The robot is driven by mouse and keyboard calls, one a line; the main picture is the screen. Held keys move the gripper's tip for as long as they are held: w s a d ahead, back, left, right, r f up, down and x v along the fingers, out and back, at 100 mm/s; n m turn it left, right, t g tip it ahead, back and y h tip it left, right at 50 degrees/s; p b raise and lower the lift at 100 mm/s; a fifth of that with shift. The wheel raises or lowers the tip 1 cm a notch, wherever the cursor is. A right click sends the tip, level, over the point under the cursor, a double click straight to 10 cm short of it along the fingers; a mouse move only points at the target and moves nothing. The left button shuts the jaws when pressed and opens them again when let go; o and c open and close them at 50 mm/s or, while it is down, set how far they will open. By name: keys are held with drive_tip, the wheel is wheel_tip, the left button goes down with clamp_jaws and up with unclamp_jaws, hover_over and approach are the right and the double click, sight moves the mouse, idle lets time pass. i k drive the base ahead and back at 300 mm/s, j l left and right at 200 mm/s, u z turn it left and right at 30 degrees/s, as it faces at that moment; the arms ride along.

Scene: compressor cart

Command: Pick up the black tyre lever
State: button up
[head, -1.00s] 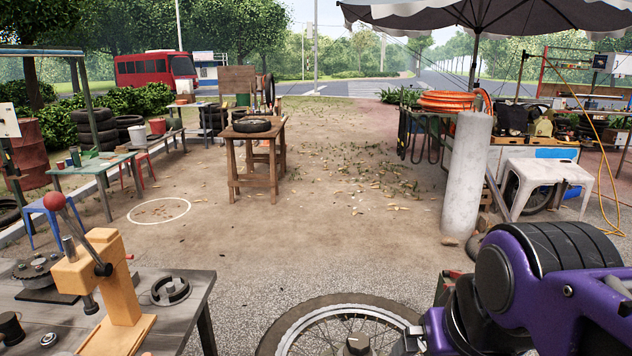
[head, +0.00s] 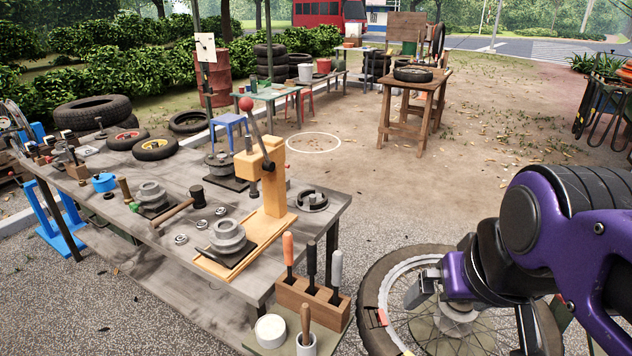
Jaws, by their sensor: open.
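The black tyre lever (head: 311,264) stands upright in a wooden block (head: 305,301) at the near right corner of the workbench area. It is the middle one of three, between an orange-handled lever (head: 288,250) and a grey-handled lever (head: 336,268). Only its handle shows clearly; its lower end is hidden in the block. My gripper (head: 420,290) is open and empty, to the right of the block, over the spoked wheel and apart from the levers. My purple arm hides part of it.
A white tub (head: 270,332) and a cup holding a wooden-handled tool (head: 306,344) stand in front of the block. A wooden press (head: 268,185) with a red-knobbed lever rises behind it on the workbench (head: 130,262). A spoked wheel (head: 378,300) lies below my gripper.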

sight(311, 245)
drive_tip(key=k+u, duration=0.1)
drive_tip(key=u, duration=0.55)
drive_tip(key=i+j+z, duration=0.1)
drive_tip(key=z, duration=0.25)
drive_tip(key=j+z, duration=0.2)
drive_tip(key=z, duration=0.2)
drive_tip(key=j+z, duration=0.2)
drive_tip(key=z, duration=0.15)
drive_tip(key=j+z, duration=0.35)
drive_tip(key=j, duration=0.45)
drive_tip(key=j+z, duration=0.1)
drive_tip(key=j, duration=0.75)
